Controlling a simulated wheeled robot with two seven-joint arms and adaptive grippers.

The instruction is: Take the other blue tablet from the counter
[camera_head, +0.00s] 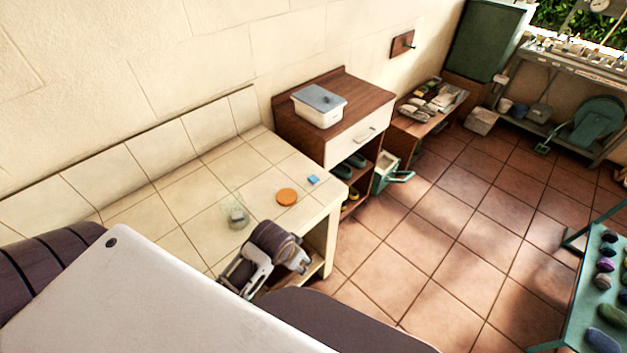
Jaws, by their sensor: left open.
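A small blue tablet (313,180) lies on the cream tiled counter (190,190), near its right edge. An orange disc (287,197) lies just to its left and nearer to me. A clear glass container (237,217) stands farther left; something pale shows in it, too small to name. My left gripper (246,277) is at the counter's front edge, below the glass container and apart from the tablet. It is open, and no object shows in it. Its lower part is partly hidden by my white body. My right gripper is not in view.
A wooden cabinet (362,114) with a white lidded box (319,106) stands beyond the counter's right end. A green table (590,310) with several coloured stones is at the lower right. The tiled floor (440,240) between is clear.

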